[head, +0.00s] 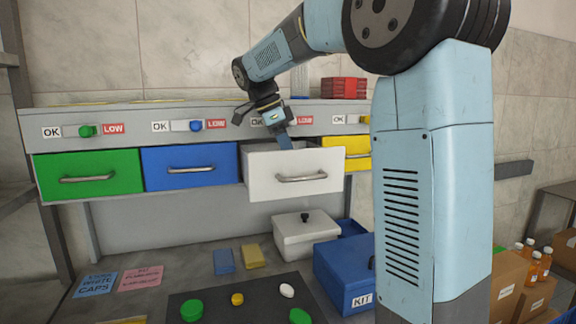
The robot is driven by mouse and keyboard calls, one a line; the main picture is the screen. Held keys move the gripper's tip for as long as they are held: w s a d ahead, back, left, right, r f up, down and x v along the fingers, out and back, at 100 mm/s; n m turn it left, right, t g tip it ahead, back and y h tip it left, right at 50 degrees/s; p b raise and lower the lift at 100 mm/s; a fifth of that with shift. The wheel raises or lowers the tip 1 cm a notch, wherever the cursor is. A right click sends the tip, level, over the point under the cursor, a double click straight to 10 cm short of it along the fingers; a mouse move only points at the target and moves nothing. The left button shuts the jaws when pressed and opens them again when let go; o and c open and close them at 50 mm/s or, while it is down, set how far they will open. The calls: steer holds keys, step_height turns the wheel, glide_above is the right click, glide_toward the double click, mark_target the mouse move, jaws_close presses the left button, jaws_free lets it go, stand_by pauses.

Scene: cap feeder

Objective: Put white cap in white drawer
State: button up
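A white cap (287,291) lies on the dark mat (240,311) on the lower bench. The white drawer (292,175) is in the row under the shelf and stands pulled out, its front ahead of its neighbours. My gripper (281,135) is above the open drawer at its back left part, pointing down. A blue-grey piece at its lower end reaches toward the drawer opening. The fingers are small and partly overlapped, so I cannot tell whether they are open or hold anything. The inside of the drawer is mostly hidden behind its front.
Green caps (192,310) and a yellow cap (237,299) share the mat. A green drawer (88,175) and a blue drawer (190,166) are shut at left; a yellow drawer (357,150) is at right. A white lidded box (305,235) and blue KIT box (342,275) stand below.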

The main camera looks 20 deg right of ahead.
mark_target(287, 164)
steer(key=shift+f, duration=2.2)
steer(key=o, duration=1.1)
steer(key=v, duration=1.2)
steer(key=shift+d+r, duration=0.1)
